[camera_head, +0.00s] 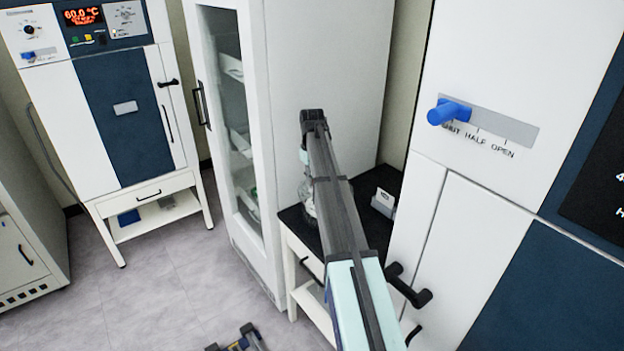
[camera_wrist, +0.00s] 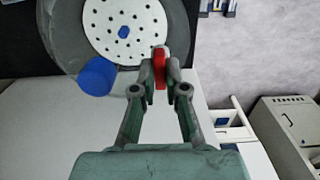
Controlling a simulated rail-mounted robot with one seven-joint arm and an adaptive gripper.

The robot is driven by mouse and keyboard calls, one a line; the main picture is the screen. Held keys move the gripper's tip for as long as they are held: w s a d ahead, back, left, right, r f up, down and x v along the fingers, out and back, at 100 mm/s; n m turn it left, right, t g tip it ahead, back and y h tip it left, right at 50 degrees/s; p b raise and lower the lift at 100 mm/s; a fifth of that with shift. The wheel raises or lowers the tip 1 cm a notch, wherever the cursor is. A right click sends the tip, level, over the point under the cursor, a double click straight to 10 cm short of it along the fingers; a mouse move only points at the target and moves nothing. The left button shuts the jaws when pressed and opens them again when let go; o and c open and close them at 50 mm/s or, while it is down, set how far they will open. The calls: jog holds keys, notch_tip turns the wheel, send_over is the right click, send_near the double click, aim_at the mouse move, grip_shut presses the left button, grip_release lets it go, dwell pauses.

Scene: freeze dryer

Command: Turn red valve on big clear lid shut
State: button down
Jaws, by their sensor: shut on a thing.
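The red valve (camera_wrist: 160,68) shows in the wrist view as a narrow red piece at the right rim of the big clear lid (camera_wrist: 60,35). The lid looks like a grey see-through disc, cut off by the top of the picture. My gripper (camera_wrist: 160,76) has its two fingers closed on the red valve, one on each side. The fingers cover part of the valve, so its turn angle is hard to tell. In the head view my arm covers the valve, and the lid hardly shows.
A white perforated disc (camera_wrist: 105,28) lies behind the lid, and a blue cylinder (camera_wrist: 97,76) is beside it. A tall white cabinet (camera_head: 325,90) stands close to my arm. A blue knob (camera_head: 447,112) sits on the right panel. Open floor (camera_head: 170,270) lies at left.

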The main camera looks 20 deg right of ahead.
dwell(0.3)
jog(key=c, duration=1.2)
grip_release()
notch_tip(320, 180, up, 12)
